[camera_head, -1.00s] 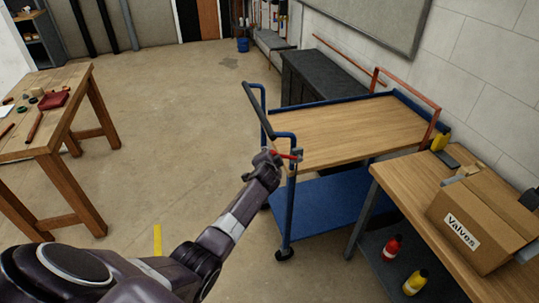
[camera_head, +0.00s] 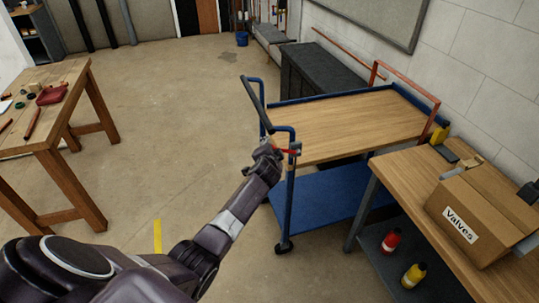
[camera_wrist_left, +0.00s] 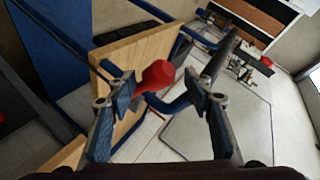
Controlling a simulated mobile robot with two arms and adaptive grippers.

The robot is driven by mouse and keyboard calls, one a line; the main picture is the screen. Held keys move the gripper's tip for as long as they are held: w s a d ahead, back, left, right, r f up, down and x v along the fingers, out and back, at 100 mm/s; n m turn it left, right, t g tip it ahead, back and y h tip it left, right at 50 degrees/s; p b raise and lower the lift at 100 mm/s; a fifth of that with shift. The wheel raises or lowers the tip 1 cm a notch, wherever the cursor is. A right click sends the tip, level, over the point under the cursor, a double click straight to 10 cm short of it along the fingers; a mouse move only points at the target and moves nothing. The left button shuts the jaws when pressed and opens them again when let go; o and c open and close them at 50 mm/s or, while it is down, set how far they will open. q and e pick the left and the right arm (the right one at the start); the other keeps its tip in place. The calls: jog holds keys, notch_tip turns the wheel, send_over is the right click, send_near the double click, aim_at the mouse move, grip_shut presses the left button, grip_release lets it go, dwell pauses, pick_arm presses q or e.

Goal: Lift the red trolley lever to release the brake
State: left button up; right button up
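The red lever (camera_head: 287,150) sits at the near corner post of the blue trolley (camera_head: 345,197), just below its push handle. My left gripper (camera_head: 268,151) is at the lever's free end in the head view. In the left wrist view, the lever's thick red end (camera_wrist_left: 157,76) shows between the two spread fingers of my left gripper (camera_wrist_left: 165,90). My right gripper is not in view.
A workbench with a Valves box (camera_head: 468,220) stands close at the trolley's right, with a red bottle (camera_head: 391,240) and a yellow bottle (camera_head: 414,276) on its lower shelf. A wooden table (camera_head: 58,110) stands at the left. The floor between is clear.

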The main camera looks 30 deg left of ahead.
pick_arm(q)
jog(key=v, duration=1.1)
jog(key=shift+a+f, duration=0.1)
jog(key=s+d+f+g+h+b, duration=0.1)
jog(key=s+d+f+g, duration=0.15)
jog(key=s+f, duration=0.65)
jog(key=s+d+f+g+h+b, duration=0.1)
jog(key=s+d+f+h, duration=0.15)
jog(key=f, duration=1.25)
jog(key=s+d+f+g+h+b, duration=0.1)
jog(key=s+d+f+g+b, duration=0.15)
jog(key=s+f, duration=0.65)
jog(key=s+d+f+n+g+b, duration=0.1)
jog(key=s+d+f, duration=0.1)
jog(key=s+f, duration=0.6)
jog(key=s+d+f+n+g+h, duration=0.1)
jog(key=s+f, duration=0.7)
jog(key=s, duration=0.8)
jog(key=s+d+f+n+g+b, duration=0.1)
jog(key=s+d+f+g, duration=0.1)
jog(key=s+f, duration=0.7)
jog(key=s+d, duration=0.1)
jog(key=s, duration=0.1)
jog(key=shift+s+d+n+g+b, duration=0.3)
jog(key=shift+s+d+n+b, duration=0.05)
jog(key=shift+s+n, duration=0.05)
